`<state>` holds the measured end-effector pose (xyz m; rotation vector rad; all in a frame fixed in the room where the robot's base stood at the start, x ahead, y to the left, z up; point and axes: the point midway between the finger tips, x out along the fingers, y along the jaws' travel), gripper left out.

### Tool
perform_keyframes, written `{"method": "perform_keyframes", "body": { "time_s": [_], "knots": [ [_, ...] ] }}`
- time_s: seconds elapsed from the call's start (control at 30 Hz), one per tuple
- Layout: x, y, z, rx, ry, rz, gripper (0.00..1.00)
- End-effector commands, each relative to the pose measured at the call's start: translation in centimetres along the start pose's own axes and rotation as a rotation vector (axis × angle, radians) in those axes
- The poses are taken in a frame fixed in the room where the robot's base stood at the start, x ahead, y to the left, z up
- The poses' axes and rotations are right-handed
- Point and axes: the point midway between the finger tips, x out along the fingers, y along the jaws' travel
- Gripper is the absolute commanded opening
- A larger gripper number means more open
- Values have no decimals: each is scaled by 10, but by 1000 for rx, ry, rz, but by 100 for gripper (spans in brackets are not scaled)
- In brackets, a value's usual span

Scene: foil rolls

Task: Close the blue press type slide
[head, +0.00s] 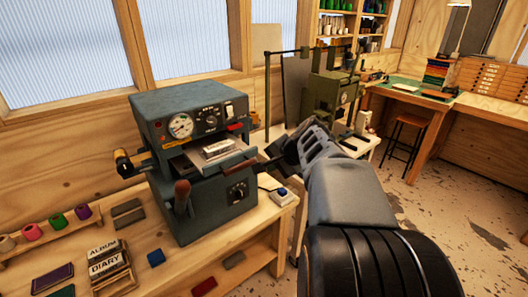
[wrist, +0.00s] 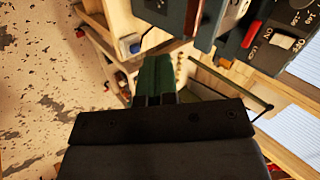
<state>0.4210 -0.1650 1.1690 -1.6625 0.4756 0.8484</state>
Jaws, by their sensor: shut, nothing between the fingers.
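The blue-grey press (head: 185,118) stands on the wooden bench in the head view. Its type slide (head: 190,160) sticks out of the front opening, with a block of metal type (head: 219,148) on it. My gripper (head: 272,163) is to the right of the slide, shut and empty, pointing left towards the press. A dark rod shows between the slide and my gripper; whether they touch is unclear. In the wrist view, part of the press (wrist: 243,40) shows at the top right, beyond my gripper (wrist: 155,97).
A wooden-gripped lever (head: 182,195) hangs at the press front. A small box with a blue button (head: 283,195) sits right of the press. An olive-green press (head: 328,98) stands behind my arm. Album and diary blocks (head: 107,262) and thread spools (head: 57,222) occupy the bench's left.

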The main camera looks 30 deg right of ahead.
Motion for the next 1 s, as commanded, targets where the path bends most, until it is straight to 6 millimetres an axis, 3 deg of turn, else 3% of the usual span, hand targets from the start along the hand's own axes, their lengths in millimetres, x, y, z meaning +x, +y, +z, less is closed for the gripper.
{"method": "perform_keyframes", "body": {
  "time_s": [0.03, 0.1, 0.23, 0.73, 1.0],
  "knots": [
    [-7, -2, -18, 65, 22, -25, 0],
    [-12, -4, -35, 128, 42, -56, 0],
    [-8, -6, -49, 183, 55, -85, 0],
    [80, -14, -54, 185, 55, -86, 0],
    [100, -36, -60, 183, 57, -87, 0]
  ]
}}
